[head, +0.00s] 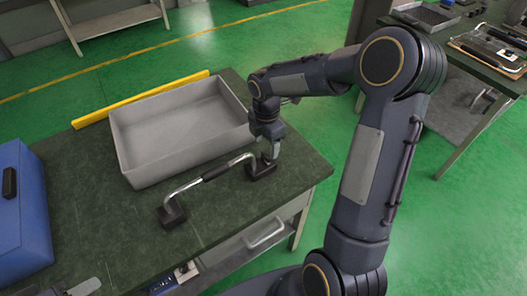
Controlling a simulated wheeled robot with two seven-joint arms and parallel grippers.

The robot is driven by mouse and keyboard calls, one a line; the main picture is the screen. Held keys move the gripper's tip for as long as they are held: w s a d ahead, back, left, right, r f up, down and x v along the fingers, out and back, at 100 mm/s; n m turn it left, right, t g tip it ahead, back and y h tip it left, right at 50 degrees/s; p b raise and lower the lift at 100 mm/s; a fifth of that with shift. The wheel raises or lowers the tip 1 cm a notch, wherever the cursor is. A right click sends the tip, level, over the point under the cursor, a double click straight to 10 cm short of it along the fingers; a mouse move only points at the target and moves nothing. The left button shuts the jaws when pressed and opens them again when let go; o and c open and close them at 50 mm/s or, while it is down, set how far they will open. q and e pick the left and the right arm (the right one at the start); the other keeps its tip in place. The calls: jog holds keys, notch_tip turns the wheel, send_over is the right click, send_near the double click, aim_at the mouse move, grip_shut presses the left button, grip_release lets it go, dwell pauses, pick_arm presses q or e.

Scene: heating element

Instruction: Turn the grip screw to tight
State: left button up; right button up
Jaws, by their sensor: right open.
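A bent metal bar with a black sleeve (216,171) stands on the dark green workbench. One end sits on a black base (172,214) at the front left, the other on a black base (260,170) near the bench's right side. My right gripper (271,157) is open and points down at the right-hand base, close to the bar's end. I cannot tell whether it touches. No grip screw shows clearly; the gripper partly covers that end. A cut-off grey part (86,287) at the bottom left may be my left gripper; its jaws cannot be made out.
A large empty grey tray (150,177) stands just behind the bar. A yellow strip (140,99) lies along the bench's back edge. A blue case (22,215) stands at the left. The bench top (105,235) is clear at the front left.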

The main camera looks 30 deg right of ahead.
aim_at(266, 155)
jog(key=shift+f, duration=2.2)
jog(key=c, duration=1)
